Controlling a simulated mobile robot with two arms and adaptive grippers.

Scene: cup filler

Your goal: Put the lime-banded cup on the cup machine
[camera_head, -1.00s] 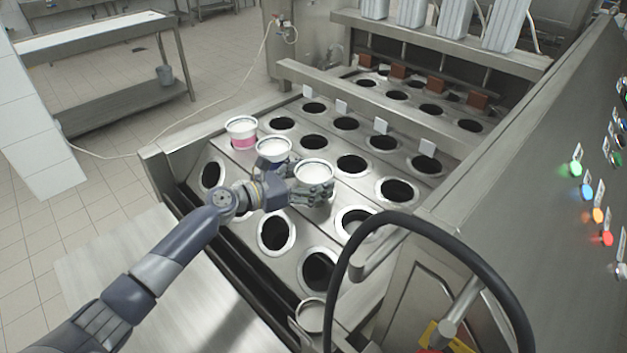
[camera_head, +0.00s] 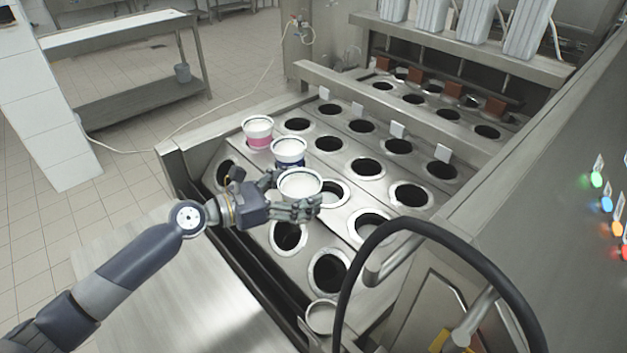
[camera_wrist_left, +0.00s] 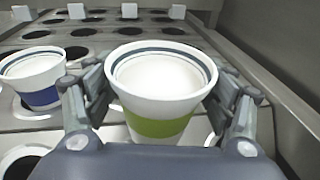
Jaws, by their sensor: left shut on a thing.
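The lime-banded cup (camera_head: 300,184) is upright over the front left part of the cup machine (camera_head: 180,140); its lime band shows in the left wrist view (camera_wrist_left: 158,127). My left gripper (camera_head: 284,203) is shut on this cup, one finger on each side. An empty round hole (camera_head: 333,193) lies just right of the cup. The cup's base is hidden, so I cannot tell if it touches the plate. My right gripper is out of view.
A blue-banded cup (camera_head: 289,152) stands just behind the held cup, and a pink-banded cup (camera_head: 258,132) beyond that. Several other holes are empty. A black hose (camera_head: 400,222) arches at the front right. A crossbar with white tabs (camera_head: 397,130) spans the machine.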

